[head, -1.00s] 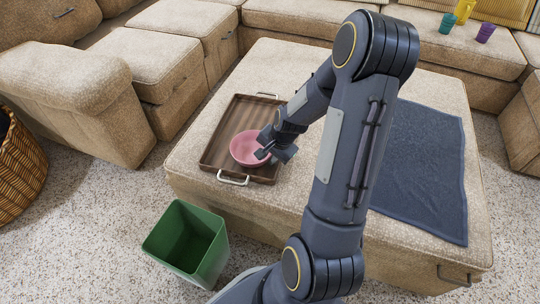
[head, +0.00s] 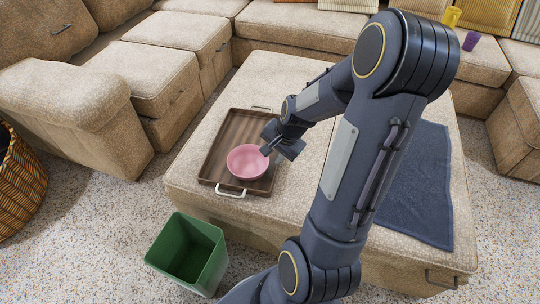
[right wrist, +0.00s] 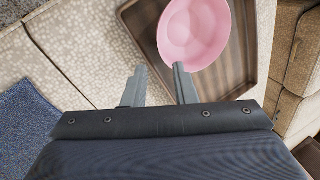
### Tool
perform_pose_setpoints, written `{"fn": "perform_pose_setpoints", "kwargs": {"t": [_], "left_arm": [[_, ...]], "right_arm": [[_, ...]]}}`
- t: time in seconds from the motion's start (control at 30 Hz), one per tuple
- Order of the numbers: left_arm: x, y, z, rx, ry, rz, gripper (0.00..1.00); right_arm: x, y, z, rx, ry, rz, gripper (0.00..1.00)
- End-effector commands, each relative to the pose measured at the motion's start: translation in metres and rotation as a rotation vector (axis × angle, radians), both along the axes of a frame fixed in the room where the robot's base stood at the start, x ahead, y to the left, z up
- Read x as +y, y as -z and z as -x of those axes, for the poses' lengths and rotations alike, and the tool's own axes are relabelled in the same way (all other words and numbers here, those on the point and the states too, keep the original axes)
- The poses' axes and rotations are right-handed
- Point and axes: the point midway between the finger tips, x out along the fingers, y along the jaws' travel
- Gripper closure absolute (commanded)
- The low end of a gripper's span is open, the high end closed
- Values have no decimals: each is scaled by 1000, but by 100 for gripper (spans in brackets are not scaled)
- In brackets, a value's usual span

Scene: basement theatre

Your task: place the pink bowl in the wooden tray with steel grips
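The pink bowl (head: 248,161) sits upright inside the wooden tray (head: 222,150) with steel grips, toward the tray's near end. The tray lies on the beige ottoman, with its near steel grip (head: 230,190) facing me. My right gripper (head: 271,146) is just beside the bowl's right rim, above the tray's right side. In the right wrist view its two fingers (right wrist: 158,82) stand apart with nothing between them. The bowl (right wrist: 194,30) lies beyond the fingers there, and one fingertip overlaps its rim in the picture. My left gripper is not in view.
A dark blue towel (head: 410,190) lies on the right of the ottoman (head: 285,85). A green bin (head: 187,252) stands on the carpet at the near left. A wicker basket (head: 18,185) is at the far left. Sofas surround the back; yellow and purple cups (head: 471,41) stand there.

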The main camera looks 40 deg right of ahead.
Motion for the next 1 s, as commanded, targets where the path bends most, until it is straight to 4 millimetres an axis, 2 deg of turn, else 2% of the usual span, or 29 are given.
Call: {"fn": "perform_pose_setpoints", "kwargs": {"t": [0.13,0.23,0.37,0.43,0.53,0.6,0.73,0.83,1.0], "left_arm": [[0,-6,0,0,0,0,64],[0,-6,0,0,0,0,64],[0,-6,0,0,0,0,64],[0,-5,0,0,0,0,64],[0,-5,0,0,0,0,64],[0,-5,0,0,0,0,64],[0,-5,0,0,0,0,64],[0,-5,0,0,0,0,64],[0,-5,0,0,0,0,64]], "right_arm": [[2,-15,4,-5,-13,1,75],[19,-36,5,-38,-94,11,75],[68,-83,18,-128,-339,46,75],[100,-108,34,-185,-508,77,75],[139,-132,64,-261,-739,131,75],[159,-141,84,-305,-876,170,75],[182,-147,113,-362,-1059,229,75],[190,-147,124,-382,-1130,254,75],[192,-147,127,-387,-1151,260,75]]}}
